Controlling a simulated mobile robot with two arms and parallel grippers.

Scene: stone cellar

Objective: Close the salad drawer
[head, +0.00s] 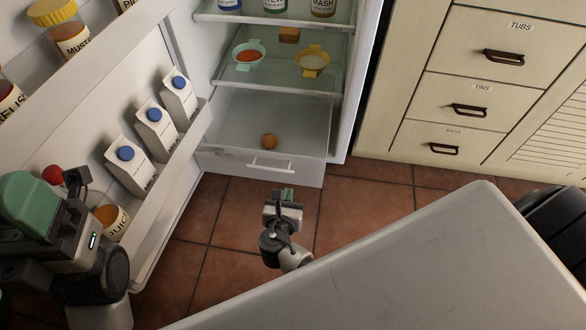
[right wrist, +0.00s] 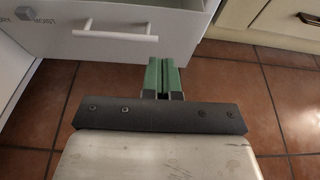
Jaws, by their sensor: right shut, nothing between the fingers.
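The salad drawer (head: 300,172) is at the bottom of the open fridge, with its front standing out past the shelves above. A round brown-orange item (head: 269,141) lies inside it. Its white bar handle (head: 270,165) also shows in the right wrist view (right wrist: 105,26). My right gripper (head: 287,193) is low in front of the drawer. Its green fingers (right wrist: 166,78) are shut and empty, to the right of the handle and close to the drawer front; I cannot tell if they touch. My left gripper (head: 32,205) is at the left edge by the fridge door, its jaws unclear.
The open fridge door (head: 160,215) at left holds several milk cartons (head: 155,128) and jars. A shelf above the drawer bears two bowls (head: 313,62). Cream cabinets (head: 480,90) stand at right. Tiled floor (head: 365,205) is clear before the drawer.

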